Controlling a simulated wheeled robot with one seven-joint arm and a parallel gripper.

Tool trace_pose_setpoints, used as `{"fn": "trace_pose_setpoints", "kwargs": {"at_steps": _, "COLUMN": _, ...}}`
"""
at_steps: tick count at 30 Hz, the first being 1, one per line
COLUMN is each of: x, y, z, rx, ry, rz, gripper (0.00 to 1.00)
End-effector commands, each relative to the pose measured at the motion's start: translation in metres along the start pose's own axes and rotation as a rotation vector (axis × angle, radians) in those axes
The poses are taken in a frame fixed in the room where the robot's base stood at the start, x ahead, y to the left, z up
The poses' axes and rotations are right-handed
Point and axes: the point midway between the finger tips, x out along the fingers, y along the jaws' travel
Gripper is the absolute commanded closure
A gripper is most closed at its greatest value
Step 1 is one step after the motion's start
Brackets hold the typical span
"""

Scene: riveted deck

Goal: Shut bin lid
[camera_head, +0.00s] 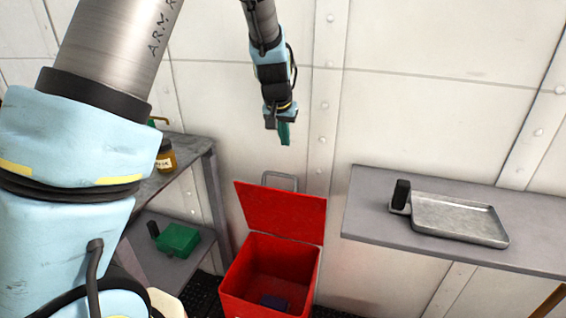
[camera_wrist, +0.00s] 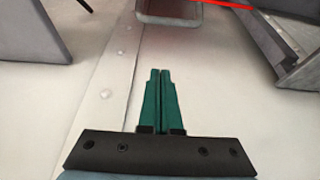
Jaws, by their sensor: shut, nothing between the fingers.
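The red bin (camera_head: 268,272) stands on the floor in the head view, between the shelf and the table. Its red lid (camera_head: 282,211) is open, raised at the back edge and leaning toward the wall. A dark blue object (camera_head: 274,301) lies inside the bin. My gripper (camera_head: 284,134) hangs above the lid, apart from it, with its green fingers pointing down. In the wrist view the green fingers (camera_wrist: 160,80) are together with nothing between them. A red edge (camera_wrist: 221,5), probably the bin or lid, shows at the top of the wrist view.
A grey metal tray (camera_head: 458,219) with a black-handled item (camera_head: 401,194) lies on the grey table (camera_head: 365,215) at right. The riveted wall stands close behind the bin.

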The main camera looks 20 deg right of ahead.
Motion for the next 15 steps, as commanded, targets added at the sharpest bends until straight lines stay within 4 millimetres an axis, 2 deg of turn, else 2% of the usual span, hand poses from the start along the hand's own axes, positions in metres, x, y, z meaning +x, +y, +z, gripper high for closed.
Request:
{"fn": "trace_pose_setpoints", "kwargs": {"at_steps": 5, "x": 0.016, "y": 0.001, "z": -0.001, "rx": 0.001, "ry": -0.002, "rz": 0.000, "gripper": 1.00}}
{"fn": "trace_pose_setpoints", "kwargs": {"at_steps": 15, "x": 0.083, "y": 0.001, "z": 0.000, "rx": 0.000, "ry": -0.004, "rz": 0.000, "gripper": 1.00}}
